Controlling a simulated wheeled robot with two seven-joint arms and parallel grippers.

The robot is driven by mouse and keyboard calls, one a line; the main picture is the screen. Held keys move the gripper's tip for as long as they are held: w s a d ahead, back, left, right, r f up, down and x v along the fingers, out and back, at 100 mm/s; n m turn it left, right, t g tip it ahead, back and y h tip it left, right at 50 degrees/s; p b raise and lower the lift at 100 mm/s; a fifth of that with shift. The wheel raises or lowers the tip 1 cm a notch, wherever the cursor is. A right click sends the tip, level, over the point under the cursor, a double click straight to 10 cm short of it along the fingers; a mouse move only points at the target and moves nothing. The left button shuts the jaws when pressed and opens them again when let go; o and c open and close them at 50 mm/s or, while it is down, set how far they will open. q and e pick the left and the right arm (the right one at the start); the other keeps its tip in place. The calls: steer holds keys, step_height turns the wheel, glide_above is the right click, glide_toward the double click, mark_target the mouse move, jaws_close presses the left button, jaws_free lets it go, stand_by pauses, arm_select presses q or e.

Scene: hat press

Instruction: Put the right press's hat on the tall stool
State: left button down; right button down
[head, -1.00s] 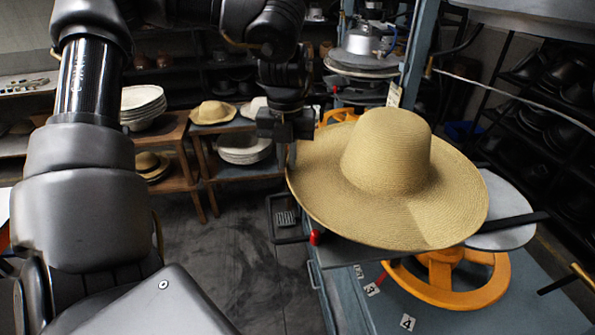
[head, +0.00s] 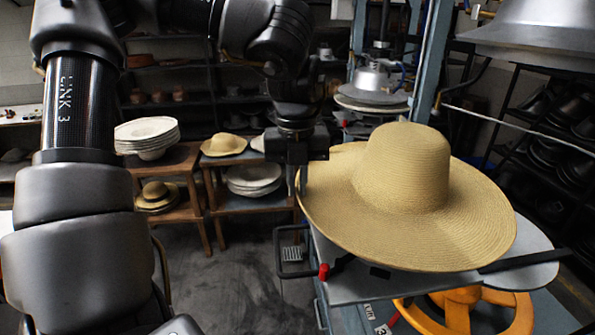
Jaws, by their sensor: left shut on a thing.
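A wide-brimmed straw hat (head: 405,175) fills the right middle of the head view, crown up and slightly tilted. My left gripper (head: 302,180) is shut on the left edge of its brim. The hat is over the right press's grey plate (head: 350,285); whether it touches the plate is hidden under the brim. The press's grey upper part (head: 530,35) hangs at the top right. I cannot pick out the tall stool with certainty. My right gripper is not in view.
An orange handwheel (head: 460,312) sits below the plate, and a red knob (head: 324,272) at its left corner. Wooden stands (head: 207,205) at the back left hold hats and stacked pale discs (head: 147,135). Dark floor (head: 240,290) lies free at centre left.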

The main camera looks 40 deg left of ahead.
arm_select(q)
steer(key=shift+w+a+r+p, duration=0.1)
steer(key=shift+r+p, duration=0.2)
steer(key=shift+p, duration=0.05)
step_height(320, 180, up, 8)
steer(key=p, duration=0.7)
steer(key=shift+f, duration=0.25)
steer(key=shift+s+a+r+p, duration=0.5)
steer(key=shift+s+a+r, duration=0.1)
steer(key=shift+s+r, duration=0.35)
steer(key=shift+w, duration=0.1)
steer(key=s+a, duration=0.5)
steer(key=s, duration=0.2)
steer(key=shift+a, duration=0.35)
